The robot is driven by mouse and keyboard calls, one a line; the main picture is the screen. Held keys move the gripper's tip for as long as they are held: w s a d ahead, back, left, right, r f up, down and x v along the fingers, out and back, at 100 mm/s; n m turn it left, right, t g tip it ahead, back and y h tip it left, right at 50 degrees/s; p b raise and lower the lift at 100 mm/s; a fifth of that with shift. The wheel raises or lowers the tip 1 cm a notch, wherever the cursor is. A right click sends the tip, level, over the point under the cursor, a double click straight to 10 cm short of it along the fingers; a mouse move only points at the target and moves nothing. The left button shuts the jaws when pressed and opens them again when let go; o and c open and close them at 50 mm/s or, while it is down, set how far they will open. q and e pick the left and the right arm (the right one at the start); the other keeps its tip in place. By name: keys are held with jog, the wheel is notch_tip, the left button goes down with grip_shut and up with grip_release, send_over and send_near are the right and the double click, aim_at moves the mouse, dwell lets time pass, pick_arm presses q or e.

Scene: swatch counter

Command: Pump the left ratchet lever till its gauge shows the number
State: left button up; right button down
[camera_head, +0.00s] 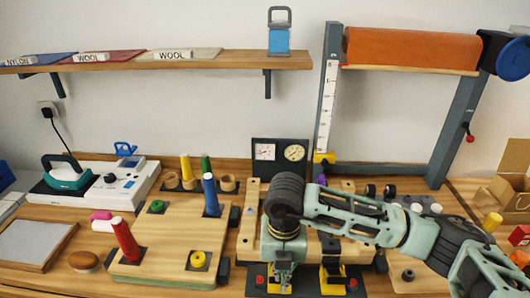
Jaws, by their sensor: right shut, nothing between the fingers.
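A dark panel (279,168) at the back carries two round dials, a white left gauge (265,152) and a cream right gauge (294,153). Their readings are too small to make out. At the front edge are two black-and-yellow ratchet units. The left ratchet unit (259,281), with a red button, is largely covered by my right gripper (283,284). The right ratchet unit (333,277) stands clear beside it. My right gripper points down over the left unit, shut and empty. Whether it touches the left lever is hidden. My left gripper is out of view.
A wooden board (170,245) with coloured pegs lies left of the gripper. An iron (65,175) and white console (125,182) stand farther left. A roller frame (331,90) rises behind. My right arm crosses the right side.

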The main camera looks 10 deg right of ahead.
jog(key=shift+f, duration=0.15)
jog(key=f+b, duration=0.2)
jog(key=shift+s+a+f+b, duration=0.1)
jog(key=shift+s+f+b, duration=0.3)
jog(key=shift+w+r+p, duration=0.2)
jog(key=shift+r+p, duration=0.15)
jog(key=shift+r, duration=0.45)
jog(key=shift+w+r+p, duration=0.2)
jog(key=shift+r+p, duration=0.1)
jog(key=shift+r, duration=0.45)
jog(key=shift+f, duration=0.1)
jog(key=shift+s+f+b, duration=0.2)
jog(key=shift+f+b, duration=0.5)
jog(key=shift+f, duration=0.05)
jog(key=shift+s+f+b, duration=0.15)
jog(key=shift+f+b, duration=0.55)
jog(key=shift+f, duration=0.05)
jog(key=shift+w+d+r+p, duration=0.15)
jog(key=shift+r+p, duration=0.1)
jog(key=shift+r, duration=0.3)
jog(key=shift+w+r+p, duration=0.15)
jog(key=shift+r+p, duration=0.05)
jog(key=shift+r, duration=0.35)
jog(key=shift+w+d+r+p, duration=0.15)
jog(key=shift+r+p, duration=0.1)
jog(key=shift+r, duration=0.3)
jog(key=shift+a, duration=0.1)
